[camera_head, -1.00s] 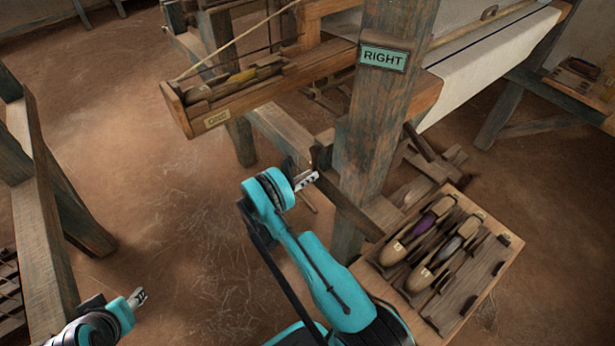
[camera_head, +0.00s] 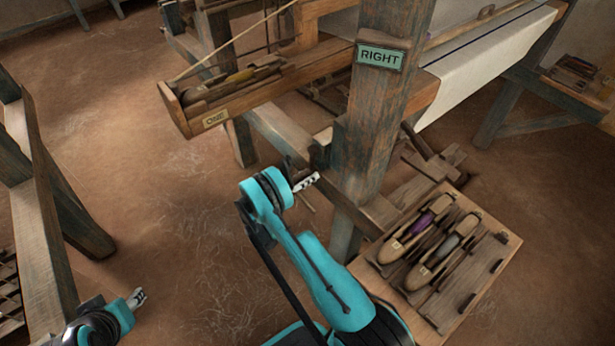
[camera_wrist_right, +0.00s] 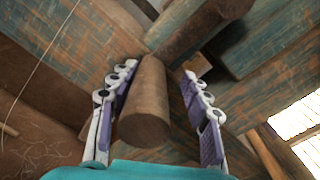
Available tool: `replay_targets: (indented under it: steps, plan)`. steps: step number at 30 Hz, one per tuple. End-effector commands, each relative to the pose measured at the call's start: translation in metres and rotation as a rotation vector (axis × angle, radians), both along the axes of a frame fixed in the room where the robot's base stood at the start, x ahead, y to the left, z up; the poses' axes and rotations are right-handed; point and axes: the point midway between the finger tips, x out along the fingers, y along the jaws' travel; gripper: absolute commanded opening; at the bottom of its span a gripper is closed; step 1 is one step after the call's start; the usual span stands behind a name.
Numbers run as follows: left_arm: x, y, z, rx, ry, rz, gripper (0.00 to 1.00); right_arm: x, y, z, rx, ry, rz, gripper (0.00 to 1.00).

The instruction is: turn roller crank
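In the right wrist view a brown round wooden handle (camera_wrist_right: 150,100) points toward the camera, its blunt end nearest. It appears to be the crank's handle. My right gripper (camera_wrist_right: 155,100) is open, with one finger on each side of the handle and a gap on both sides. In the head view my right gripper (camera_head: 307,181) is beside the post with the RIGHT sign (camera_head: 380,57), near a dark wooden piece (camera_head: 319,155). The handle is mostly hidden there. My left gripper (camera_head: 137,298) is at the lower left, away from the loom; its finger opening is unclear.
A wooden tray (camera_head: 487,290) with shuttles stands right of my right arm. White cloth (camera_head: 480,75) hangs at the upper right. A timber frame (camera_head: 45,230) stands at the left. Bare floor lies between.

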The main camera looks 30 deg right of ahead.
Motion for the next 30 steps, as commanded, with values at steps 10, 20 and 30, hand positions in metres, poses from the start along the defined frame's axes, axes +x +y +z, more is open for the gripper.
replay_targets:
  steps: [10,20,30]
  plan:
    - [0.000,0.000,0.000,0.000,0.000,0.000,0.42,-0.004,0.062,0.000,0.000,0.000,0.004,0.48]
    - [0.000,0.000,0.000,0.000,0.000,0.000,0.42,-0.009,0.113,0.001,0.000,0.000,0.000,0.48]
    - [0.000,0.000,0.000,0.000,0.000,0.000,0.42,-0.010,0.118,0.001,0.001,0.000,-0.001,0.48]
